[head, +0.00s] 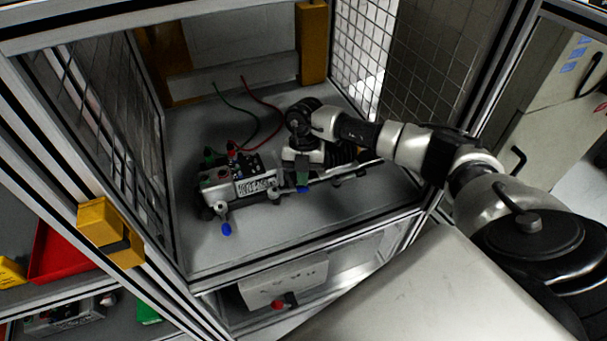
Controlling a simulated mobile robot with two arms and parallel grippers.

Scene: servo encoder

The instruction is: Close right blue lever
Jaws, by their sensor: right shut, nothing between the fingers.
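A servo encoder fixture (240,188) sits on the grey floor of the caged cell, with a printed label on its front. A left blue lever tip (227,230) points down at its front left. A right blue lever tip (303,189) shows at the fixture's right end. My right arm reaches in from the right, and its gripper (302,178) points down just above the right blue lever. It is shut and empty. I cannot tell whether it touches the lever. The gripper and wrist hide part of the fixture's right side. My left gripper is out of view.
Green and red cables (262,102) run from the fixture to the back. Mesh walls and metal frame posts close in both sides. The cell floor (290,235) in front is clear. A red bin (58,255) stands outside at lower left.

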